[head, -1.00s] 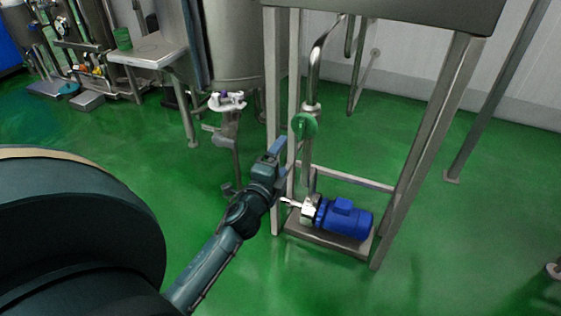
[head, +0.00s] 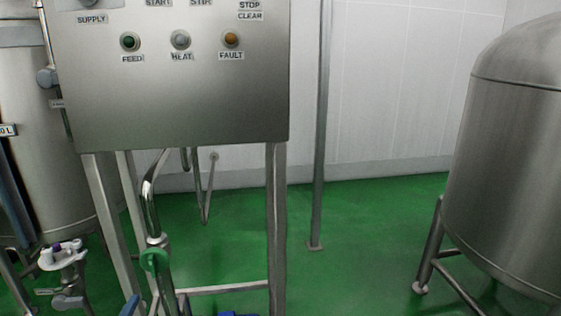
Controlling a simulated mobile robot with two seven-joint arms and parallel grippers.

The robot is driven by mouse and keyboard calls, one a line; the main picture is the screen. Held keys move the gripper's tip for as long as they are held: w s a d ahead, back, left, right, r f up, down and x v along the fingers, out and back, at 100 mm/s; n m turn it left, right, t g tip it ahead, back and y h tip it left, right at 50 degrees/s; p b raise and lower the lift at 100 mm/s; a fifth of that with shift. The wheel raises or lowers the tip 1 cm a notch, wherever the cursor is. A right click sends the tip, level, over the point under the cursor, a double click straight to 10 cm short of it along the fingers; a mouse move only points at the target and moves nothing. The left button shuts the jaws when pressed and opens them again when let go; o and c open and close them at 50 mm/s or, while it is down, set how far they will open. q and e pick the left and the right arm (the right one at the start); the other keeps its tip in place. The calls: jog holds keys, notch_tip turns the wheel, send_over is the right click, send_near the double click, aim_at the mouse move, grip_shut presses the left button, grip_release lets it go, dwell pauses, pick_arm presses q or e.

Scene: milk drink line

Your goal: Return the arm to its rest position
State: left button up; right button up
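Neither of my arms can be made out in the head view, and no gripper is recognisable. A small blue piece (head: 130,304) shows at the bottom edge, left of the pipe; I cannot tell whether it belongs to a gripper or to a valve.
A steel control panel (head: 180,100) on legs stands in front, with a green round fitting (head: 153,261) on the pipe below it. Tanks stand at the left (head: 30,100) and right (head: 515,170). A valve (head: 65,270) is at lower left. Green floor (head: 360,250) is open between panel and right tank.

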pick_arm(q)
jog(key=s+d+r+n+g+h+p, duration=0.2)
jog(key=s+d+n+g+h+p, duration=0.1)
jog(key=s+d+n+p, duration=0.2)
jog(key=s+d+r+n+g+h+p, duration=0.3)
jog(key=s+d+n+p, duration=0.2)
jog(key=s+d+p, duration=0.4)
jog(key=s+d, duration=0.2)
jog(key=s, duration=0.1)
jog(key=shift+s+d, duration=0.25)
jog(key=shift+s, duration=0.05)
pick_arm(e)
notch_tip(320, 180, up, 5)
jog(key=g, duration=0.1)
jog(key=g+h, duration=0.1)
jog(key=shift+d+f+g, duration=0.1)
jog(key=shift+f+g, duration=0.1)
jog(key=shift+g, duration=0.2)
pick_arm(q)
jog(key=shift+r, duration=0.1)
